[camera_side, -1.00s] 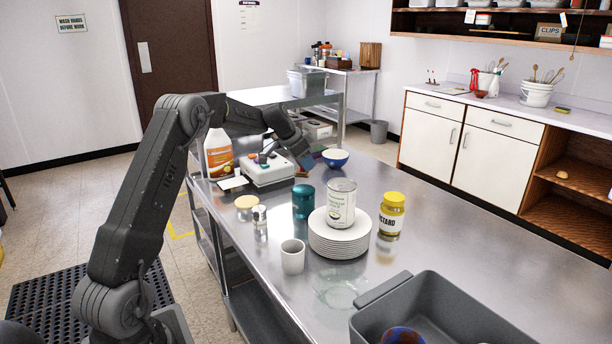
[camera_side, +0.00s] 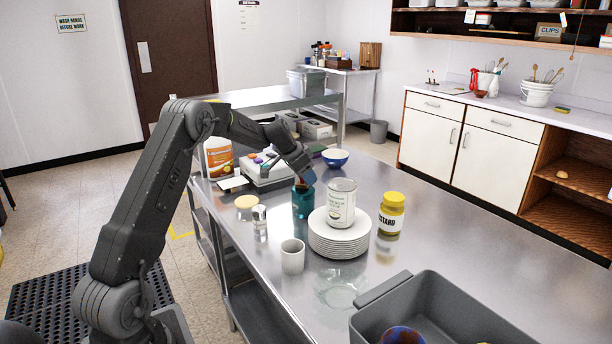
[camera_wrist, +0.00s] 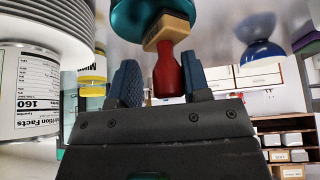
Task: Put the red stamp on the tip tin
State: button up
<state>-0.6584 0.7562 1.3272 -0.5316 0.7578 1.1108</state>
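My gripper (camera_side: 304,174) is over the teal tin (camera_side: 303,205), pointing down at it. The stamp's tan head (camera_wrist: 168,32) faces away from my gripper, toward the teal tin (camera_wrist: 135,12). In the side view, the stamp shows only as a small brownish patch at the tin's top. I cannot tell whether it touches the tin. No label shows on the tin.
A plate stack (camera_side: 339,242) with a can (camera_side: 341,204) stands close right of the tin. A white cup (camera_side: 292,257), small shaker (camera_side: 259,218), mustard jar (camera_side: 391,214) and blue bowl (camera_side: 335,158) are around. A grey tub (camera_side: 440,310) is at front right.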

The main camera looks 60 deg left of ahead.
jog(key=shift+o, duration=0.4)
jog(key=shift+r, duration=0.1)
jog(key=shift+s+r, duration=0.15)
jog(key=shift+r, duration=0.2)
jog(key=d+v, duration=0.1)
jog(key=v, duration=1)
jog(key=s+d+r, duration=0.3)
jog(key=s+d, duration=0.1)
jog(key=d, duration=0.6)
jog(key=s+d+r, duration=0.4)
jog(key=d, duration=0.6)
jog(key=s+d+f, duration=0.2)
jog(key=s+d, duration=0.4)
jog(key=s, duration=0.4)
jog(key=s+d+f+n, duration=0.1)
jog(key=s+d+f, duration=0.2)
jog(key=s+d, duration=0.4)
jog(key=s, duration=0.3)
jog(key=shift+d+f+y, duration=0.25)
jog(key=shift+y, duration=0.15)
